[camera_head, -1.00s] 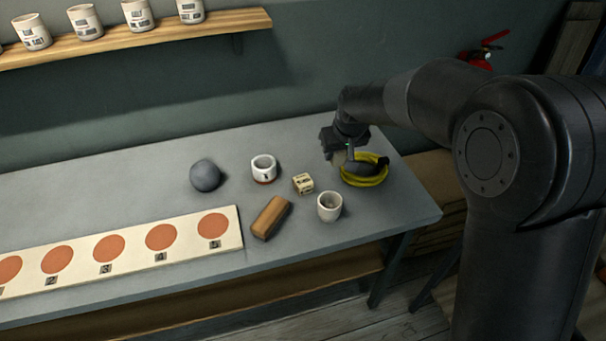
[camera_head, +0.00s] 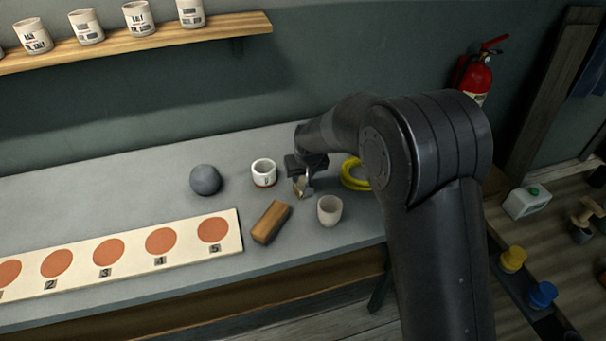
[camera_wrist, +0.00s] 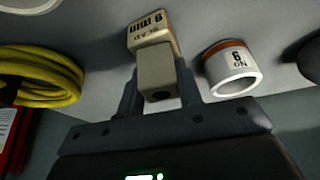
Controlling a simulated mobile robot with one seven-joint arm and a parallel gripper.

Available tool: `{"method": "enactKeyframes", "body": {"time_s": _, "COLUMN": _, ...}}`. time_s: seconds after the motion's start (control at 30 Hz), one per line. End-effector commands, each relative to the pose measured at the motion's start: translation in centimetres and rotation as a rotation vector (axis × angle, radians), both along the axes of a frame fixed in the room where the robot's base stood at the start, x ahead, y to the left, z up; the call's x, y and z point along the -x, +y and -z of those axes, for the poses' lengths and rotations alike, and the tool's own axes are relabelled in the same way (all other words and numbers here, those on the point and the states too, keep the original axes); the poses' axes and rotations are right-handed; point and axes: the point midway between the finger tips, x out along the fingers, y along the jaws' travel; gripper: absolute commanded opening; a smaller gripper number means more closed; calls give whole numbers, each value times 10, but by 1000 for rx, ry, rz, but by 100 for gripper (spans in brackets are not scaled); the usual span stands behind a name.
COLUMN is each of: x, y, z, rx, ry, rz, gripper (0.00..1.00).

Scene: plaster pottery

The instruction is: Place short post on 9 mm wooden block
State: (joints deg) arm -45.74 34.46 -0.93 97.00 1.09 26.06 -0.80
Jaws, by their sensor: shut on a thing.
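In the wrist view the short post (camera_wrist: 156,72), a plain grey-beige squared piece, is between the fingers of my gripper (camera_wrist: 158,84), which is shut on it. The 9 mm wooden block (camera_wrist: 153,30), pale tan with dark lettering, shows just beyond the post's end, partly covered by it. I cannot tell whether post and block touch. In the head view my gripper (camera_head: 303,184) is over the block's place, and the block is mostly hidden.
A white ring-like cup with a 6 (camera_wrist: 232,70) stands close beside the block. A brown wooden bar (camera_head: 270,222), a beige cup (camera_head: 329,210), a grey ball (camera_head: 205,180) and a yellow coil (camera_head: 353,174) are around. A numbered board (camera_head: 135,265) lies at front left.

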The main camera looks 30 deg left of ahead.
Motion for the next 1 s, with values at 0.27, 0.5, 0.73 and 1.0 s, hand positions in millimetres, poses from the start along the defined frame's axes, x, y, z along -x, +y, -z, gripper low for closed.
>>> {"method": "enactKeyframes", "body": {"time_s": 0.27, "x": 0, "y": 0, "z": 2, "rx": 0, "ry": 0, "rz": 0, "gripper": 34}}
{"method": "enactKeyframes", "body": {"time_s": 0.5, "x": 0, "y": 0, "z": 2, "rx": 0, "ry": 0, "rz": 0, "gripper": 54}}
{"method": "enactKeyframes", "body": {"time_s": 0.73, "x": 0, "y": 0, "z": 2, "rx": -1, "ry": -1, "rz": 0, "gripper": 54}}
{"method": "enactKeyframes", "body": {"time_s": 1.0, "x": 6, "y": -6, "z": -24, "rx": -2, "ry": -2, "rz": 0, "gripper": 54}}
